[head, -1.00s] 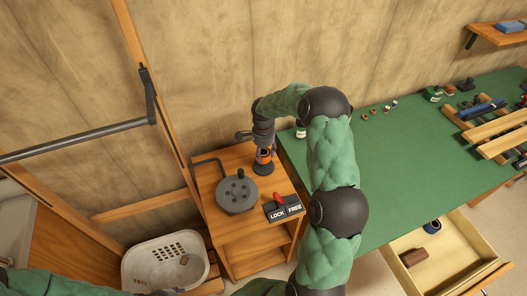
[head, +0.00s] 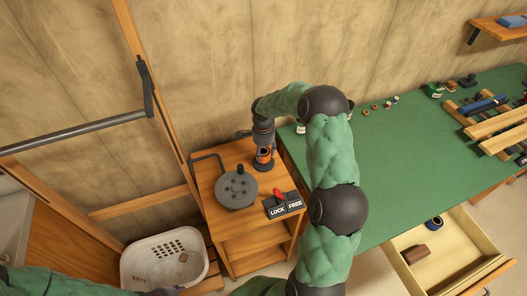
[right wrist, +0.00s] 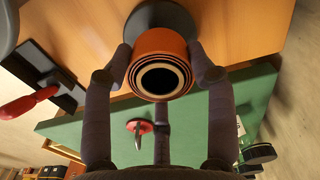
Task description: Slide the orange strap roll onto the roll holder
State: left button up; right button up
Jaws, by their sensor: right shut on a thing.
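The orange strap roll (right wrist: 158,62) is held between the fingers of my right gripper (right wrist: 163,72), which is shut on its sides. Its layered rings and dark centre face the right wrist camera. In the head view the roll (head: 264,156) is at the back right of the wooden stand, partly covered by the gripper (head: 264,150). A dark round base, apparently the roll holder (head: 264,166), is just below it; the base also shows in the right wrist view (right wrist: 172,17). Whether a post is inside the core cannot be told. My left gripper (head: 168,291) barely shows at the bottom edge.
A grey crank disc (head: 236,190) and a red-levered LOCK/FREE plate (head: 284,206) share the stand top (head: 211,176). A green bench (head: 400,150) is at right, with an open drawer (head: 471,225) below. A white basket (head: 130,262) is at lower left.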

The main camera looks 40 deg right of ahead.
jog(key=shift+f+b, duration=0.6)
jog(key=shift+f, duration=0.35)
jog(key=o, duration=1.3)
jog(key=shift+c, duration=0.2)
notch_tip(320, 180, up, 12)
